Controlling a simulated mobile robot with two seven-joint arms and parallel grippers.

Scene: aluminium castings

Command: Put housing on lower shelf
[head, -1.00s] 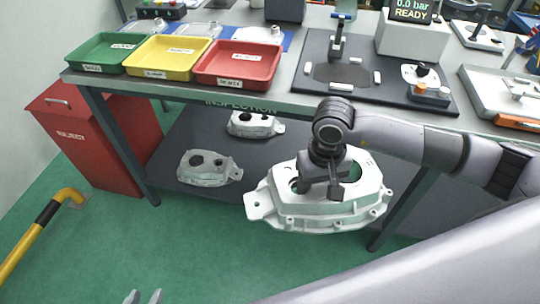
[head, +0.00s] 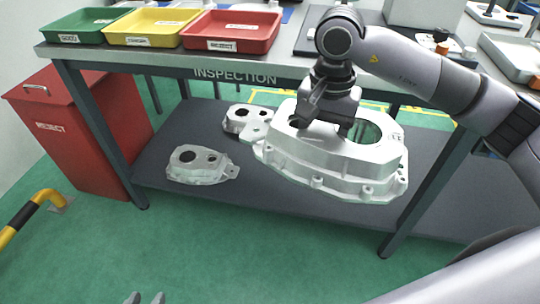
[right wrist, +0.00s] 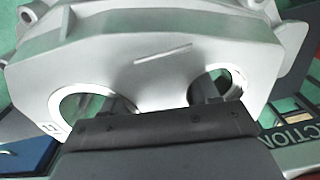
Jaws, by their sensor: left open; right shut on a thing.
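A large pale aluminium housing (head: 335,160) hangs in front of the inspection table in the head view, partly over the grey lower shelf (head: 290,196). My right gripper (head: 325,126) is shut on the housing from above, at its openings. The right wrist view shows the housing (right wrist: 180,55) close up, with the gripper (right wrist: 155,105) fingers at two round holes. Whether the housing touches the shelf cannot be told. Two smaller castings rest on the shelf, one in front (head: 198,165) and one behind (head: 247,118). My left gripper (head: 145,298) shows only its open fingertips at the bottom edge.
Green, yellow and red trays (head: 232,33) stand on the table top above the shelf. A red reject bin (head: 75,125) stands left of the table. A yellow and black rail (head: 25,212) is at far left. The table's front legs flank the shelf. Bare shelf shows below the housing.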

